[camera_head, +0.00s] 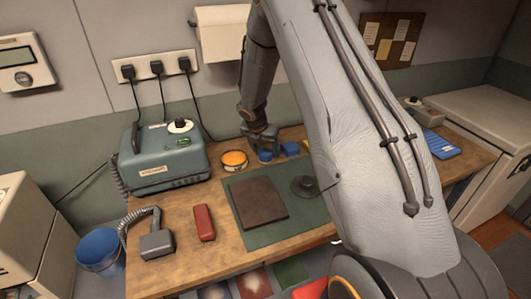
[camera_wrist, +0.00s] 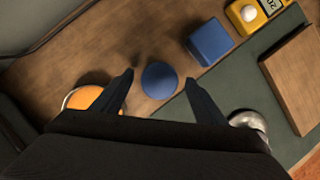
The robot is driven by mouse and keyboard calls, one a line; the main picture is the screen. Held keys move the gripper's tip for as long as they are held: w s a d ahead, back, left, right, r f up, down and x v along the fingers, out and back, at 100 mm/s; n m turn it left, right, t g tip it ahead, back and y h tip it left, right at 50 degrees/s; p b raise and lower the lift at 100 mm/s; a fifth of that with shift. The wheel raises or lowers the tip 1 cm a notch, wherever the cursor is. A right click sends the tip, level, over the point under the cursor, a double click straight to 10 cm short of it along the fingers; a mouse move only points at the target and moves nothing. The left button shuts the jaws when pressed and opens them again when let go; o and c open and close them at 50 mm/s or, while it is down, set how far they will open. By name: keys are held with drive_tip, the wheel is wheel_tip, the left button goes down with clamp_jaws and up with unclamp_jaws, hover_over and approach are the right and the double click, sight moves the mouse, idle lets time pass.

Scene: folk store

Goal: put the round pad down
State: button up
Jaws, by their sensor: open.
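The round pad (camera_head: 265,156) is small and blue and lies on the wooden table near the back edge of the green mat. In the wrist view the blue pad (camera_wrist: 160,80) shows between my two dark fingers. My gripper (camera_head: 262,144) is open and points down just above the pad in the head view; the wrist view shows the fingertips (camera_wrist: 159,77) apart on either side of it. I cannot tell whether either finger touches the pad, or whether its underside is clear of the table.
An orange-topped round tin (camera_head: 234,160) stands close on the left, a blue block (camera_head: 290,148) close on the right. The green mat (camera_head: 280,235) bears a dark brown slab (camera_head: 258,202) and a dark round knobbed piece (camera_head: 304,186). A teal machine (camera_head: 165,160) stands behind left.

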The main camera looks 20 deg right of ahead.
drive_tip(key=b+v, duration=0.2)
drive_tip(key=v, duration=0.8)
drive_tip(key=s+a+r+m+y, duration=0.1)
drive_tip(key=s+a+m, duration=0.2)
drive_tip(key=s+m, duration=0.6)
drive_tip(key=s+a+r+m+g+y, duration=0.1)
drive_tip(key=s+a+r+m, duration=0.1)
drive_tip(key=s+m, duration=0.7)
drive_tip(key=s+a+r+m+y, duration=0.1)
drive_tip(key=s+a+m, duration=0.3)
drive_tip(key=s+m, duration=0.5)
drive_tip(key=s+r, duration=0.1)
drive_tip(key=s, duration=0.2)
drive_tip(key=shift+g, duration=0.3)
drive_tip(key=shift+s+a, duration=0.15)
drive_tip(key=shift+f+b, duration=0.35)
drive_tip(key=shift+f, duration=0.15)
